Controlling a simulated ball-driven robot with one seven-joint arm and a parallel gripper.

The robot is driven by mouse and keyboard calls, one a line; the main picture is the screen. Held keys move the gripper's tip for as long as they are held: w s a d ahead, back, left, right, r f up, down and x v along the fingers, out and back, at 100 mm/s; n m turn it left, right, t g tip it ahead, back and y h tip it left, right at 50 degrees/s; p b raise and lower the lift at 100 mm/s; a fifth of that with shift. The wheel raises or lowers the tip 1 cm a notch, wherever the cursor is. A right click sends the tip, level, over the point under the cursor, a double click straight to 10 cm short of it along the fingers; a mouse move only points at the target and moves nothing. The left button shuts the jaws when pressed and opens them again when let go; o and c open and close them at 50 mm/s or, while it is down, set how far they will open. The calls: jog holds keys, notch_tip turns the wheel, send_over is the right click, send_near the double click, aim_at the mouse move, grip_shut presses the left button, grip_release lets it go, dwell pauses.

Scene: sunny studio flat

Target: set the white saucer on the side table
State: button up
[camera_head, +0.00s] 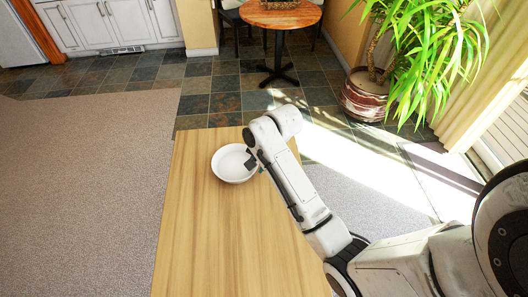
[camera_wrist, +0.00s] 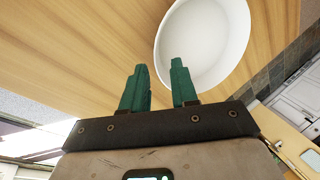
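The white saucer (camera_head: 229,168), a round, shallow dish with a raised rim, sits upright on a long light-wood table (camera_head: 215,240), near its far end. My gripper (camera_head: 251,163) is at the saucer's right rim in the head view. In the wrist view its two green fingers (camera_wrist: 159,64) stand apart with a gap between them. The saucer (camera_wrist: 210,40) lies beyond the fingertips there, and the right finger overlaps its rim in the picture. I cannot tell whether a finger touches it. Which table is the side table is not clear from the frames.
A potted plant (camera_head: 369,97) stands at back right. White cabinets (camera_head: 108,20) line the back left. Carpet (camera_head: 75,190) to the left is clear.

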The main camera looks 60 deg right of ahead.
jog(key=v, duration=0.8)
jog(key=s+a+f+n, duration=0.2)
jog(key=a, duration=0.2)
jog(key=s+a+f+n+g, duration=0.1)
jog(key=s+a+f+n, duration=0.1)
jog(key=a+n, duration=0.1)
jog(key=s+a+f+n, duration=0.2)
jog(key=s+a, duration=0.1)
jog(key=a, duration=0.2)
jog(key=shift+a+f+n, duration=0.2)
jog(key=shift+f+n, duration=0.1)
jog(key=s+a+n, duration=0.1)
jog(key=s, duration=0.1)
jog(key=s+a+f+n, duration=0.1)
jog(key=s+n, duration=0.1)
jog(key=s+f+n+g, duration=0.1)
jog(key=s, duration=0.1)
jog(key=shift+a+f, duration=0.1)
jog(key=shift+a, duration=0.3)
jog(key=s+n, duration=0.3)
jog(key=shift+s+a+f+g+h, duration=0.1)
jog(key=shift+s+f+g+h, duration=0.2)
jog(key=shift+s+n, duration=0.45)
jog(key=shift+n, duration=0.15)
